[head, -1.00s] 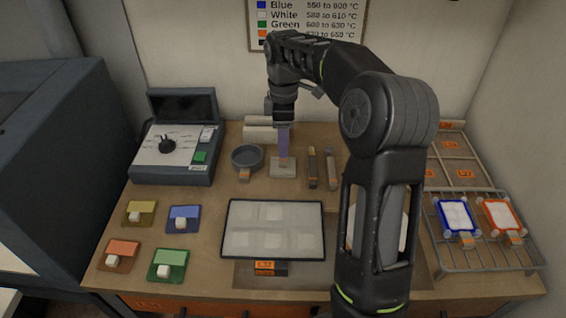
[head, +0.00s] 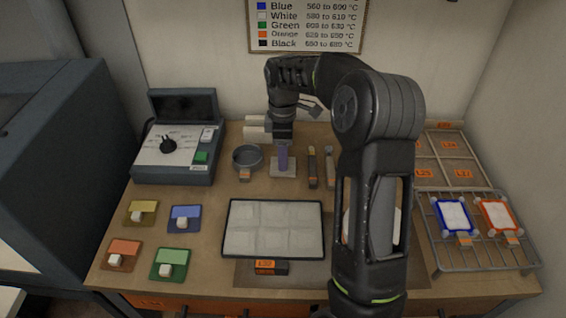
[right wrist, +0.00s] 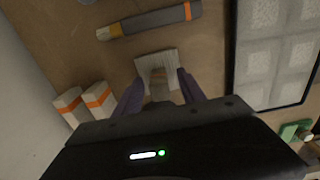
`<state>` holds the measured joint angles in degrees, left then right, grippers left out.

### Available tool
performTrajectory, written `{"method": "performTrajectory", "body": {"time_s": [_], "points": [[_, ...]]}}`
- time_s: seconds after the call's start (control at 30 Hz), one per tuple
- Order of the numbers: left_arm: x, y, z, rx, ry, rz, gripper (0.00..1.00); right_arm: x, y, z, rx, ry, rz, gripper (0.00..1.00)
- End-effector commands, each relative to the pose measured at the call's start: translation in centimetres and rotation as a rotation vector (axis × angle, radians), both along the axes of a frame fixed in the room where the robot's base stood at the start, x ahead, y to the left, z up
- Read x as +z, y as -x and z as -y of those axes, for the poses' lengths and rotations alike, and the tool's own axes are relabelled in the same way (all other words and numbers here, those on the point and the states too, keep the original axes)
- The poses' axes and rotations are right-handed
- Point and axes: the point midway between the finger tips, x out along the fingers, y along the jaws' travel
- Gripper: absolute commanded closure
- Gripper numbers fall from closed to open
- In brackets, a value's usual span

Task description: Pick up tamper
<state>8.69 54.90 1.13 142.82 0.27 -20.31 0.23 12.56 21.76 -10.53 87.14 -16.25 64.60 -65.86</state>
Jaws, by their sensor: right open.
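The tamper (head: 283,170) stands on the bench behind the white tray, a pale square base with an upright handle. In the right wrist view its base (right wrist: 170,60) and short brownish handle show. My right gripper (head: 283,158) is directly above the base, pointing down. Its two purple fingers (right wrist: 160,92) are open, one on each side of the handle. I cannot tell whether either finger touches it. My left gripper is not in view.
A round dark dish (head: 247,158) stands close on the left, and two slim tools (head: 320,167) lie close on the right. Pale blocks (head: 257,133) lie behind. The white tray (head: 228,245) is in front. A wire rack (head: 480,257) stands at right.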

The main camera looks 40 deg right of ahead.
Motion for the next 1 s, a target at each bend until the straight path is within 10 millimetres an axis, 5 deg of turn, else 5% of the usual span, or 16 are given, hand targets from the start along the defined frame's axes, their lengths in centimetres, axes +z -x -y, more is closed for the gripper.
{"method": "performTrajectory", "body": {"time_s": [0.1, 0.67, 1.0], "points": [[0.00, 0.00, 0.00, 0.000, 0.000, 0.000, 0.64, 0.02, 0.00, 0.00, 0.000, 0.000, 0.000, 0.54], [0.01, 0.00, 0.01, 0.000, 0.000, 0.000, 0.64, 0.02, 0.00, 0.00, 0.000, 0.000, 0.000, 0.99], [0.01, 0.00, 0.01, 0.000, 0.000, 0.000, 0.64, 0.05, -0.01, 0.00, 0.000, 0.000, 0.000, 1.00]]}}
